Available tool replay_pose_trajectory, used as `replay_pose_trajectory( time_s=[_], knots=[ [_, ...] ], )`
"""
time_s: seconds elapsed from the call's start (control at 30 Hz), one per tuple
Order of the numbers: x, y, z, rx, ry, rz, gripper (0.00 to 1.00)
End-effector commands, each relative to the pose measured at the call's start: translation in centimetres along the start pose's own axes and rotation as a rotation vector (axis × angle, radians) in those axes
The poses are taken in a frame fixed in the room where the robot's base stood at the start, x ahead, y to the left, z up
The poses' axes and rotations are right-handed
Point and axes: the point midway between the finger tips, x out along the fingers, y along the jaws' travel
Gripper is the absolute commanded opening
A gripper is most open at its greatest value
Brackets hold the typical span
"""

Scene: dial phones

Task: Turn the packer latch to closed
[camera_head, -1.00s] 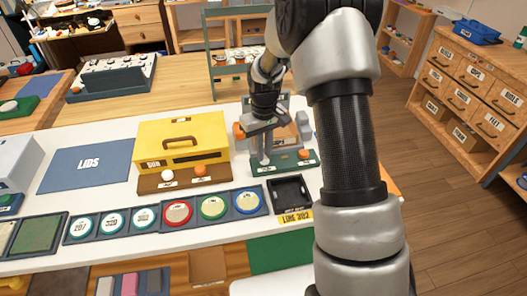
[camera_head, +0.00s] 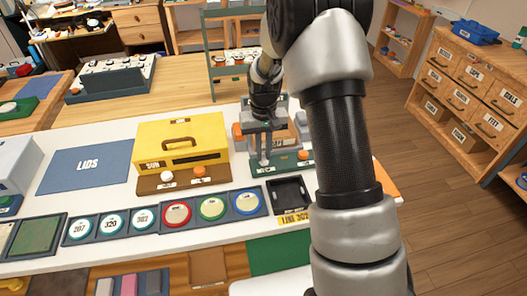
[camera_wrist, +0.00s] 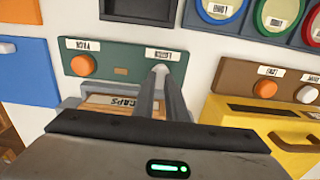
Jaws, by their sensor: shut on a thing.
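The packer (camera_head: 285,168) stands on the white bench, right of the yellow box, with a green base and a tan part behind. In the wrist view its green front strip (camera_wrist: 120,68) appears upside down, with an orange knob (camera_wrist: 83,66) at left and a label that seems to read LATCH at right. My gripper (camera_wrist: 160,78) has its two fingers close together at the pale latch knob (camera_wrist: 161,69) below that label, shut on it. The fingers hide most of the knob, so its angle cannot be read. In the head view my gripper (camera_head: 264,160) is at the packer's front left.
The yellow box (camera_head: 183,140) stands close to the left of the packer. A black tray (camera_head: 289,194) and round coloured dials (camera_head: 212,206) lie in front. A blue LIDS mat (camera_head: 88,166) is farther left.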

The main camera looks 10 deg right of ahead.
Motion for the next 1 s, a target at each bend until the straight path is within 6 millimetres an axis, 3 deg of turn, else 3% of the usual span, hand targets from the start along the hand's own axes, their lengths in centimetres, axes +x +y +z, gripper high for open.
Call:
replay_pose_trajectory(
  time_s=[0.07,0.1,0.2,0.57,0.77,1.0],
  knots=[
    [0.0,0.0,0.0,0.003,0.000,0.000,0.00],
    [0.0,0.0,0.0,0.003,0.000,0.000,0.15],
    [0.0,0.0,0.0,0.002,0.000,0.000,0.30],
    [-0.5,0.0,0.0,0.000,0.001,0.000,0.30],
    [-3.7,0.0,-0.1,0.000,0.006,0.000,0.30],
    [-9.6,0.0,-0.1,0.000,0.006,0.000,0.30]
  ],
)
